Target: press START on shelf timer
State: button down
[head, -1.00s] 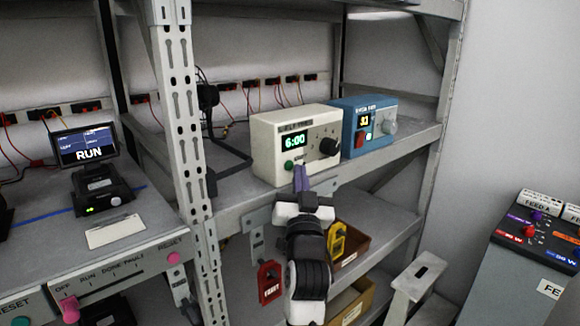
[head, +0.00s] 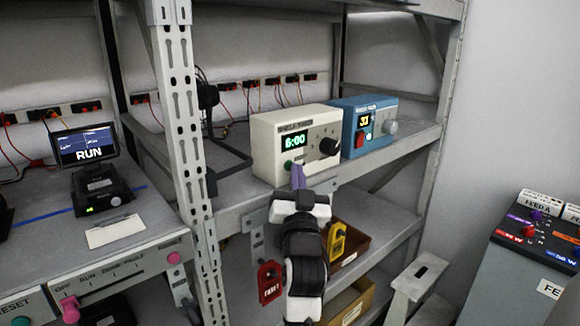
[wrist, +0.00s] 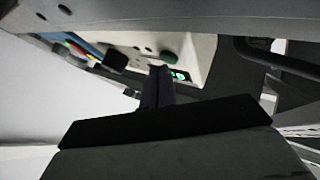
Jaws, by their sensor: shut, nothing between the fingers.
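The shelf timer is a cream box (head: 270,166) on the rack shelf, its green display reading 6:00. A green button (head: 289,166) sits low on its front, with a black knob (head: 329,147) to the right. My gripper (head: 297,170) is shut and empty, its purple fingers in front of the timer's lower front, just right of the green button. In the wrist view the timer appears upside down; the fingers (wrist: 160,72) overlap its front near the green button (wrist: 168,57) and lit display (wrist: 180,75). I cannot tell whether they touch it.
A blue timer (head: 355,141) with a lit display stands right beside the cream one. The shelf's front edge (head: 240,212) runs below the fingers. A perforated upright (head: 180,110) stands at left.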

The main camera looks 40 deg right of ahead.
jog(key=shift+w, duration=0.4)
dwell(0.6)
jog(key=shift+s, duration=0.8)
jog(key=s, duration=0.1)
jog(key=s+b, duration=0.1)
jog(key=s, duration=0.3)
jog(key=shift+d+b, duration=0.25)
jog(key=shift+b, duration=0.05)
dwell(0.6)
